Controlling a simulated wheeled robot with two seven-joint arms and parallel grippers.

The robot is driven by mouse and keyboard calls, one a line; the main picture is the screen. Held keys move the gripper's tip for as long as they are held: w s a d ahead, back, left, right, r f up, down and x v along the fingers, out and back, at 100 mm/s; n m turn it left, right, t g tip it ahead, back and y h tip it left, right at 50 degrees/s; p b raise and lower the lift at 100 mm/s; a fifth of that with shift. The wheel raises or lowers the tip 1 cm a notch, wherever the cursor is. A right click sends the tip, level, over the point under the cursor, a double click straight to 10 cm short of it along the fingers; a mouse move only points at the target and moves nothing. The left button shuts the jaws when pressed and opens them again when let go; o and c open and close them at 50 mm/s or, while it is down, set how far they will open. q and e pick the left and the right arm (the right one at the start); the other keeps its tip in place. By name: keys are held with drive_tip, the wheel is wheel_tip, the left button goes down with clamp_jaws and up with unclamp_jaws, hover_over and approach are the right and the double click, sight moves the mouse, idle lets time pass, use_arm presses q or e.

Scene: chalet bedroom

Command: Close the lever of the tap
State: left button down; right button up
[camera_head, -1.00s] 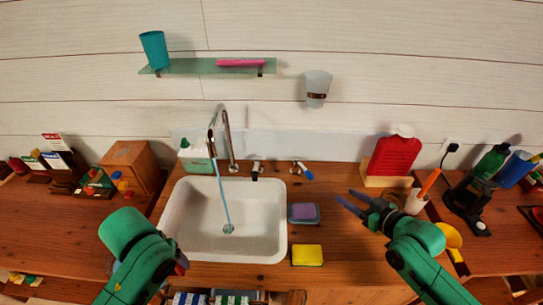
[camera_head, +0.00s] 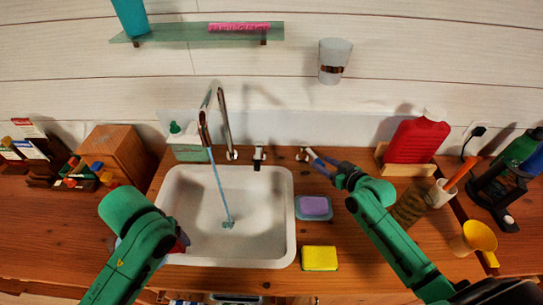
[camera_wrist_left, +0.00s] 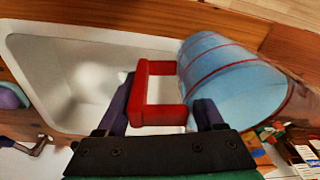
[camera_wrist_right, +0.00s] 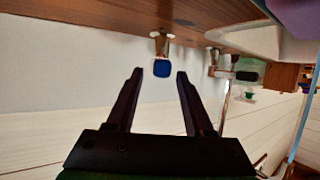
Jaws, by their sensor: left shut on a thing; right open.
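The chrome tap (camera_head: 222,115) arches over the white sink (camera_head: 180,215), and a thin blue stream runs from its spout into the basin. A lever with a blue end (camera_wrist_right: 161,68) shows between and just beyond my right fingertips in the right wrist view; its mount (camera_head: 303,154) is right of the sink. A dark-ended lever (camera_head: 259,157) stands behind the sink. My right gripper (camera_head: 322,164) is open and empty, close to the blue-ended lever. My left gripper (camera_wrist_left: 158,105) is shut on the red handle (camera_wrist_left: 158,68) of a light-blue mug (camera_wrist_left: 225,75).
A purple sponge in a dish (camera_head: 314,207) and a yellow sponge (camera_head: 319,259) lie right of the sink. A soap bottle (camera_head: 185,143) is behind the sink. A glass shelf (camera_head: 200,32) hangs above.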

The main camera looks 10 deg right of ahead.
drive_tip(key=shift+w+a+f, duration=0.25)
drive_tip(key=shift+w+a, duration=0.05)
drive_tip(key=shift+w, duration=0.3)
clamp_jaws()
idle(1.1)
